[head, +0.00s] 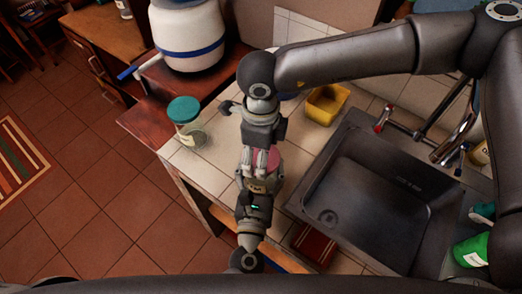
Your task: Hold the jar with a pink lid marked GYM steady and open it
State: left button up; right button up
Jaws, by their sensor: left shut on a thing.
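The jar with the pink lid (274,160) stands on the tiled counter left of the sink, mostly hidden between my two grippers. Its marking cannot be read. My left gripper (258,186) comes from the near side and is shut on the jar's body. My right gripper (262,158) reaches from the far side, with its fingers over the pink lid. Whether its fingers grip the lid or only lie against it cannot be told.
A jar with a teal lid (184,110) stands to the left on the counter. A yellow container (325,103) is behind, right of my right gripper. The dark sink (375,190) with its tap (383,117) lies to the right. A large white-and-blue container (188,35) stands at the back.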

jog(key=n, duration=2.3)
jog(key=shift+r, duration=0.2)
jog(key=shift+r, duration=0.9)
jog(key=shift+r, duration=0.1)
